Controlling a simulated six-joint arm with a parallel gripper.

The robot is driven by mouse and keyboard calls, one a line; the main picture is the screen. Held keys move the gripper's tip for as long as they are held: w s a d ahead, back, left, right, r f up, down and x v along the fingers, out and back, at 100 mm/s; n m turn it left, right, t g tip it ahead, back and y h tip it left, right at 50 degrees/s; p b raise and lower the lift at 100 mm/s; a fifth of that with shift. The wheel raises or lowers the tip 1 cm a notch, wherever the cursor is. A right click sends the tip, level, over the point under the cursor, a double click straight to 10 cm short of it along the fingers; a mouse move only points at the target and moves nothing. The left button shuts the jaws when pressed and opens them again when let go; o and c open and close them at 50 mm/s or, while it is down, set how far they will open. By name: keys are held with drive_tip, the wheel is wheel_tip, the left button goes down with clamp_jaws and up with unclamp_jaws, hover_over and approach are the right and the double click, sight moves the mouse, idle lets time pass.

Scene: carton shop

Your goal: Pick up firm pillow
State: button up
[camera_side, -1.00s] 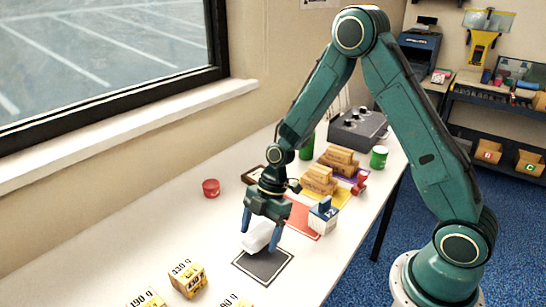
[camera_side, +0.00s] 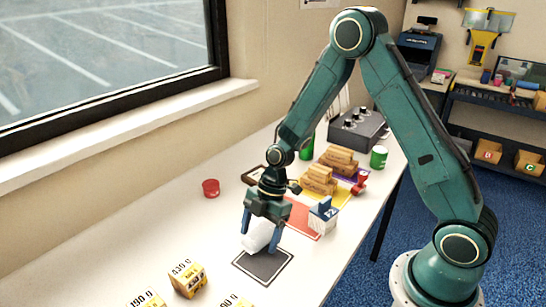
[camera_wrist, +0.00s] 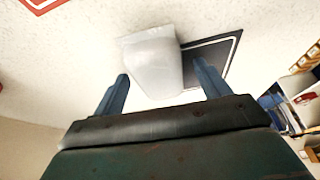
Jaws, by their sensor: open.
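A white pillow (camera_side: 257,234) is at the upper-left edge of the dark square mat (camera_side: 262,268) on the white table. It looks tilted up on edge. My gripper (camera_side: 261,231) points down over it, with the blue fingers apart on either side.
A blue-and-white box (camera_side: 323,216) stands right of my gripper, by a red mat (camera_side: 303,222). Several labelled cartons (camera_side: 187,279) are at the front. A red round container (camera_side: 211,188) sits at the left.

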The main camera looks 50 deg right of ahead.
sight(260, 232)
drive_tip(key=c, duration=1)
wheel_tip(260, 232, up, 20)
drive_tip(key=shift+r, duration=0.2)
idle(0.7)
